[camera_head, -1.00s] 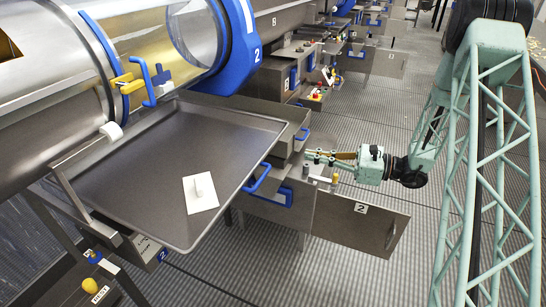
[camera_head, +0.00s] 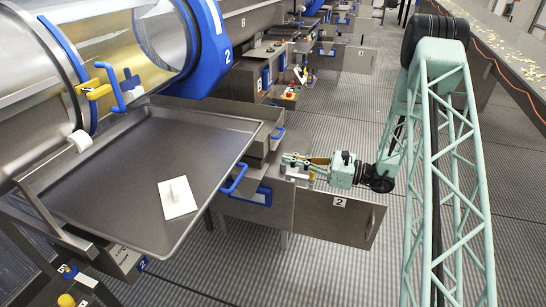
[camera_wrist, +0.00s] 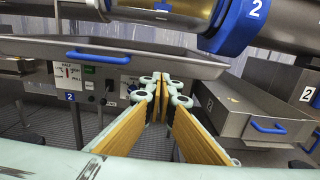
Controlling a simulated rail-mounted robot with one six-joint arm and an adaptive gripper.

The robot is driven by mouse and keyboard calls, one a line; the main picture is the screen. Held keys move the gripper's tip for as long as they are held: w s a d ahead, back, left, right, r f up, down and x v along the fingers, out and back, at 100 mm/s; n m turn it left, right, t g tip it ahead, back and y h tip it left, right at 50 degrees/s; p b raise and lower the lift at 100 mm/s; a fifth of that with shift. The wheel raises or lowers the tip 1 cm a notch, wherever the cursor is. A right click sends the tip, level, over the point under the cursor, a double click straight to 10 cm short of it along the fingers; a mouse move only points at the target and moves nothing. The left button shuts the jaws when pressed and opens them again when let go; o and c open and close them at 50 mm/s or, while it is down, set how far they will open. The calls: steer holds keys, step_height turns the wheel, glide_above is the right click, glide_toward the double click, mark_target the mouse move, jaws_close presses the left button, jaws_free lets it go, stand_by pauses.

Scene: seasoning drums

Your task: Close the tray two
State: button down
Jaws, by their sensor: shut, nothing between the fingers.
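The tray (camera_head: 125,150) is a wide, shallow grey metal tray, pulled out below the drum marked 2 (camera_head: 165,50). A white card-like piece (camera_head: 178,198) lies on it. Its blue handle (camera_head: 233,180) is on the right edge. In the wrist view the tray (camera_wrist: 190,62) spans the upper part, with its blue handle (camera_wrist: 97,57) left of the fingers. My gripper (camera_head: 284,158) is shut and empty, just right of the tray and apart from the handle, pointing left. In the wrist view its fingertips (camera_wrist: 160,82) meet in front of the tray's front face.
An open grey door marked 2 (camera_head: 338,215) stands below my gripper. A grey drawer with a blue handle (camera_wrist: 268,127) sits at the right in the wrist view. A control panel (camera_wrist: 72,75) is below the tray. The grated floor (camera_head: 300,270) at the front is clear.

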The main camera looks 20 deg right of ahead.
mark_target(247, 151)
steer(key=shift+b+x, duration=0.9)
steer(key=shift+x, duration=6)
